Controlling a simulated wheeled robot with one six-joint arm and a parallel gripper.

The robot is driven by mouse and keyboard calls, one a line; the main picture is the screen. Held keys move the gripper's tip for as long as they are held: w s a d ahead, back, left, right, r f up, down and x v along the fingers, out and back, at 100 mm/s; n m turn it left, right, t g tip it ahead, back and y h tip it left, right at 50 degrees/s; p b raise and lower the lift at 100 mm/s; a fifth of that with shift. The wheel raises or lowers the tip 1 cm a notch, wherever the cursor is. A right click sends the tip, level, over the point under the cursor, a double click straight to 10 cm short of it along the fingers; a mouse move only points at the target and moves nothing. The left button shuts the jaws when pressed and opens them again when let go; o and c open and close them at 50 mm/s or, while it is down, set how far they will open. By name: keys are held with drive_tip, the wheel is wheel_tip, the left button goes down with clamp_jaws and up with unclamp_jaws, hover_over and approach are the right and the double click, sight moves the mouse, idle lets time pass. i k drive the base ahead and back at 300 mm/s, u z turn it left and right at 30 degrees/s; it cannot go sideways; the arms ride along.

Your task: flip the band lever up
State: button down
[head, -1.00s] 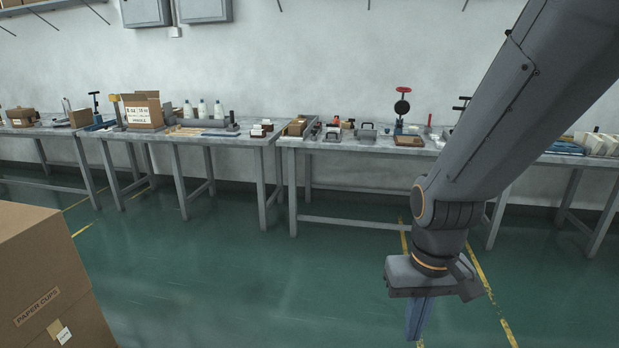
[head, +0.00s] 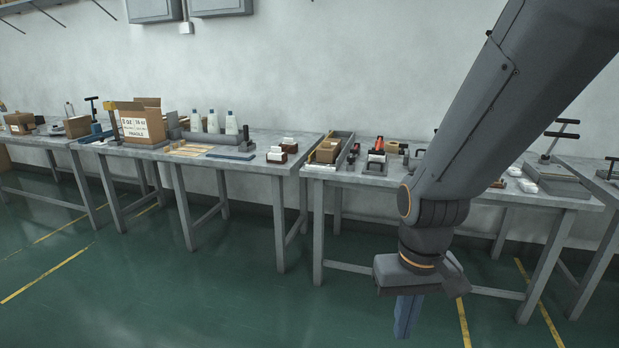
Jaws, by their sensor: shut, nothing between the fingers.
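My gripper (head: 404,318) hangs from my arm at the lower right, pointing down over the green floor. Its fingers are closed and hold nothing. It is in front of the workbench (head: 322,180) and apart from everything on it. I cannot make out which thing is the band lever. Small tools with black and red-orange parts (head: 377,155) stand on that bench. Black T-shaped handles (head: 564,128) stand at the far right. My arm hides part of the bench top.
A left bench (head: 180,152) carries an open carton (head: 142,122), white bottles (head: 212,122) and a blue-based tool with a black handle (head: 95,118). A wooden block (head: 326,151) sits in a tray on the right bench. The floor (head: 180,275) before the benches is clear.

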sight(377, 151)
drive_tip(key=u, duration=0.2)
drive_tip(key=i, duration=1.95)
drive_tip(key=u, duration=0.15)
